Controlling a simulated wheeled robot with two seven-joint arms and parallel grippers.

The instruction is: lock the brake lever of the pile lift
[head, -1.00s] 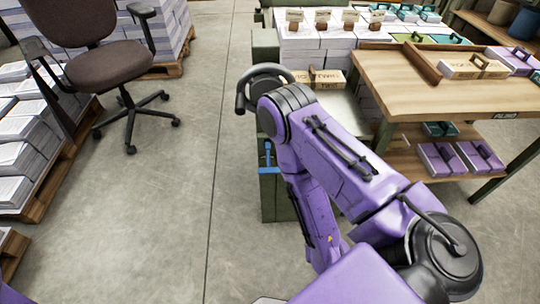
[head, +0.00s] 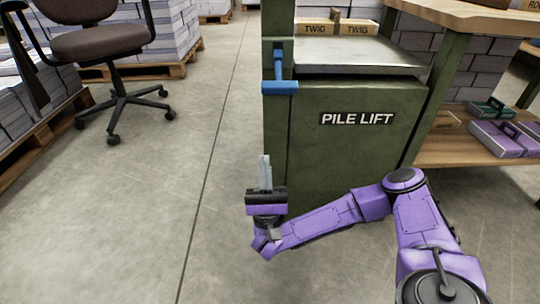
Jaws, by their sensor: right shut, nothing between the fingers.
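The pile lift (head: 345,155) is a green cabinet with a white "PILE LIFT" label, in the middle of the head view. Its blue brake lever (head: 279,75) is on the left front post, with an upright stem and a wide blue bar (head: 280,88) at its foot. My right gripper (head: 264,160) points upward in front of the cabinet's lower left edge. It is shut and empty, below the lever and apart from it in the picture. My left gripper is out of view.
A grey platform (head: 360,58) tops the lift, with boxes marked "TWIG" (head: 335,26) behind it. A wooden workbench (head: 475,16) with a lower shelf stands at right. An office chair (head: 105,55) and paper stacks on pallets are at left. The floor between is clear.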

